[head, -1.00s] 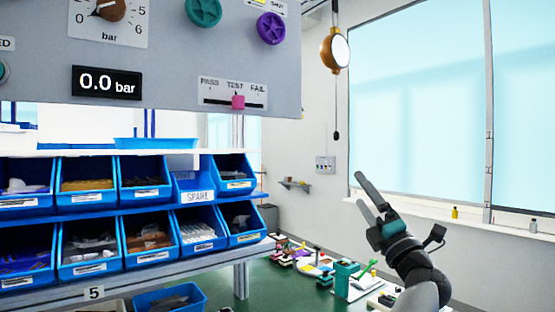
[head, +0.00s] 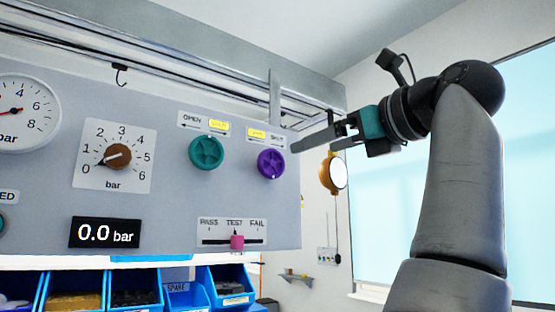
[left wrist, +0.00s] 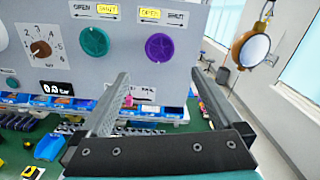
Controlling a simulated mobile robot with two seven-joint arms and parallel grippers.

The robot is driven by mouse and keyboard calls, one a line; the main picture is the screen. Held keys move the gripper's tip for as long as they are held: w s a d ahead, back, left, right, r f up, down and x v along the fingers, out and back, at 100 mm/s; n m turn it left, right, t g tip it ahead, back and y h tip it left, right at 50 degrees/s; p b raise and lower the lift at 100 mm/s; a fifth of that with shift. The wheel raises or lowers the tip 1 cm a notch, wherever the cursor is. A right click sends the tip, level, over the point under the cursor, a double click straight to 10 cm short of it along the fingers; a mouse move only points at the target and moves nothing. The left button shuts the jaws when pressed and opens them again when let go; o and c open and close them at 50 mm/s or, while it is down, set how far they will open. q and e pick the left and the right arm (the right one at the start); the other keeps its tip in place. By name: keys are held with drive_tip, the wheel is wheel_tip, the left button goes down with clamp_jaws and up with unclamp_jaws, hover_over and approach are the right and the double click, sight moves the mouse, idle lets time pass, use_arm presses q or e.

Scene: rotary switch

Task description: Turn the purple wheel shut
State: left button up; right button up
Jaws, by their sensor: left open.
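The purple wheel (head: 271,164) is on the right end of the grey panel, and it also shows in the left wrist view (left wrist: 159,47). The label above it (left wrist: 162,15) reads OPEN, lit yellow, on the left and SHUT, unlit, on the right. My left gripper (head: 313,146) is open and empty, to the right of the wheel in the head view and apart from it. In the left wrist view its two fingers (left wrist: 163,82) point toward the panel, with the wheel beyond and above their tips. My right gripper is not in view.
A green wheel (head: 206,152) sits left of the purple one, with SHUT lit yellow above it. A pink slider (head: 237,242) is below. The display (head: 104,232) reads 0.0 bar. Blue bins (head: 230,284) stand underneath.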

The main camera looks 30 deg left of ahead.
sight(273, 163)
use_arm(q)
drive_tip(key=p+x, duration=0.3)
drive_tip(key=x, duration=0.9)
drive_tip(key=shift+s, duration=0.1)
drive_tip(key=shift+x, duration=0.8)
drive_tip(key=shift+c, duration=0.2)
drive_tip(key=c, duration=1.2)
